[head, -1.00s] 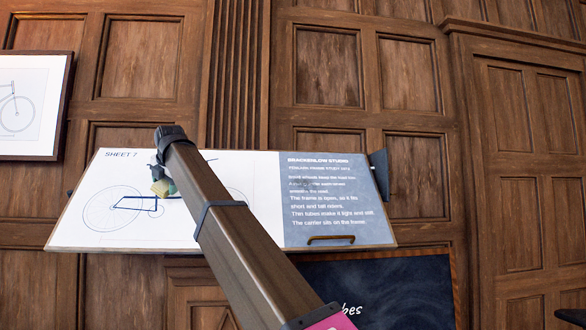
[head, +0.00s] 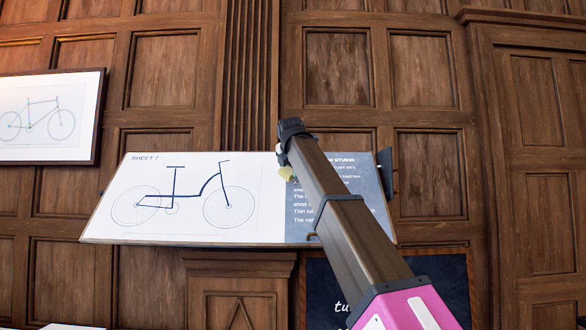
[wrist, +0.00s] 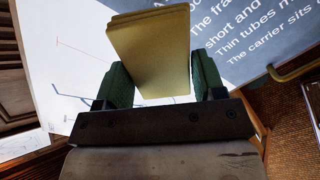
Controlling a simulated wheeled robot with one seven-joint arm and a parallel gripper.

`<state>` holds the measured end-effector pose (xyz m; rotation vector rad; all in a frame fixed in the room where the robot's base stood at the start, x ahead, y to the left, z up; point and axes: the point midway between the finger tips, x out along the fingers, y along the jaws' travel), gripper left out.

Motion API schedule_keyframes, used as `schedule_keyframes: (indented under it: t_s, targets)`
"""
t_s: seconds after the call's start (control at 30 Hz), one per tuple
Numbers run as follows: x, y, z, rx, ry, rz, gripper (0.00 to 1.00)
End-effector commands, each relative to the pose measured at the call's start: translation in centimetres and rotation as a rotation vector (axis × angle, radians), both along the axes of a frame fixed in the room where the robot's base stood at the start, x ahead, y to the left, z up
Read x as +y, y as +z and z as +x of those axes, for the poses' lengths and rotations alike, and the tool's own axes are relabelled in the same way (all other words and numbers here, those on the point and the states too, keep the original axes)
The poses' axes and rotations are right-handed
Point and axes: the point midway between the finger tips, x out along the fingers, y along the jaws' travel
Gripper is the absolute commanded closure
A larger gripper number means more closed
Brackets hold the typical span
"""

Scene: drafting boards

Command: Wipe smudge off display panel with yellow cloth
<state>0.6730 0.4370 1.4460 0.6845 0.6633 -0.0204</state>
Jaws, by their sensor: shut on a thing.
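The display panel (head: 265,215) is a tilted board headed SHEET 7, with a bicycle drawing on its white part and white text on a grey-blue section (head: 377,210) at the right. My gripper (head: 284,160) is in front of the left edge of that section. It is shut on the yellow cloth (head: 287,173), a pale folded pad. In the wrist view the cloth (wrist: 150,50) sits between the green fingers of my gripper (wrist: 162,80), with the panel behind it. I cannot tell whether the cloth touches the panel. My arm covers much of the text, and no smudge shows clearly.
A framed bicycle picture (head: 45,118) hangs on the panelled wood wall at the left. A dark bracket (head: 386,172) stands at the panel's right edge. A dark chalkboard (head: 440,280) is below right. A brass handle (wrist: 297,66) is on the panel's lower edge.

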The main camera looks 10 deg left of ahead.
Motion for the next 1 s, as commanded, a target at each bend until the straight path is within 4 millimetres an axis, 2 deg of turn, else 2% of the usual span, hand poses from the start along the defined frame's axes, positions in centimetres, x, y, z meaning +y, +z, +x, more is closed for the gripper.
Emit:
schedule_keyframes:
  t_s: [0.27, 0.73, 1.0]
  targets:
    - [0.1, -0.6, 0.9, 0.001, -0.002, -0.001, 0.56]
    - [0.9, -2.9, 4.2, -0.001, -0.002, 0.000, 0.56]
    - [1.1, -3.4, 4.8, -0.001, -0.002, 0.000, 0.56]
